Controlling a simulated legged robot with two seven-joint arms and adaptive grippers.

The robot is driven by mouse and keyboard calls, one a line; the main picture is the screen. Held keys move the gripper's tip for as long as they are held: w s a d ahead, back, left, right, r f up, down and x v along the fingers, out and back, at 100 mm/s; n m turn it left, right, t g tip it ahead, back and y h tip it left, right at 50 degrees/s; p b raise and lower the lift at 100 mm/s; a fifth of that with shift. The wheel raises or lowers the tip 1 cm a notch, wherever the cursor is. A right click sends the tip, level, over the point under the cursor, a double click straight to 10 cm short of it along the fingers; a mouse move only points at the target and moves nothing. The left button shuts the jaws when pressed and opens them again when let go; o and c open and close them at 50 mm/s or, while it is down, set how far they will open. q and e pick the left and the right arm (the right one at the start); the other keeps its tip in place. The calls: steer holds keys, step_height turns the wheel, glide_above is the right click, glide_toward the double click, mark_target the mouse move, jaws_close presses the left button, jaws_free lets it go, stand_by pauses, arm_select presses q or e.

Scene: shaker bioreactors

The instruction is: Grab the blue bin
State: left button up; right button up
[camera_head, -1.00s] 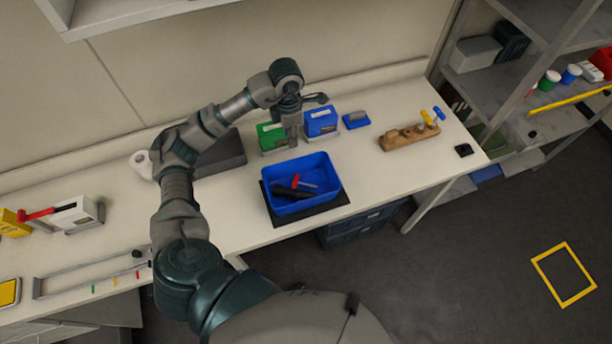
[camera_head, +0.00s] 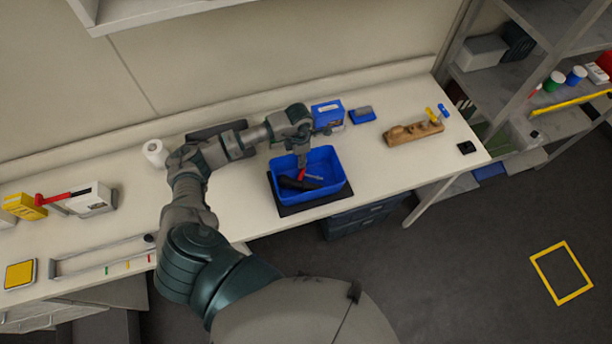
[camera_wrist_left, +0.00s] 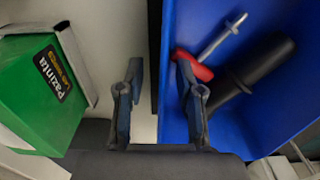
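The blue bin (camera_head: 322,192) sits on a dark mat (camera_head: 285,210) on the bench; it also fills the right of the left wrist view (camera_wrist_left: 195,22). A red-handled screwdriver (camera_wrist_left: 202,66) and a black tool (camera_wrist_left: 250,75) lie in it. My left gripper (camera_head: 300,157) is low over the bin's far left side. My right gripper is not in view.
A green box (camera_wrist_left: 42,98) stands close to the outer finger in the wrist view. A blue box (camera_head: 327,112) and a wooden block (camera_head: 412,133) stand behind and right of the bin.

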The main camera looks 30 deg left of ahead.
arm_select(q)
steer(key=shift+f, duration=0.15)
steer(key=shift+d, duration=0.2)
steer(key=shift+c, duration=0.5)
steer(key=shift+d, duration=0.1)
jaws_close()
steer(key=shift+r, duration=0.25)
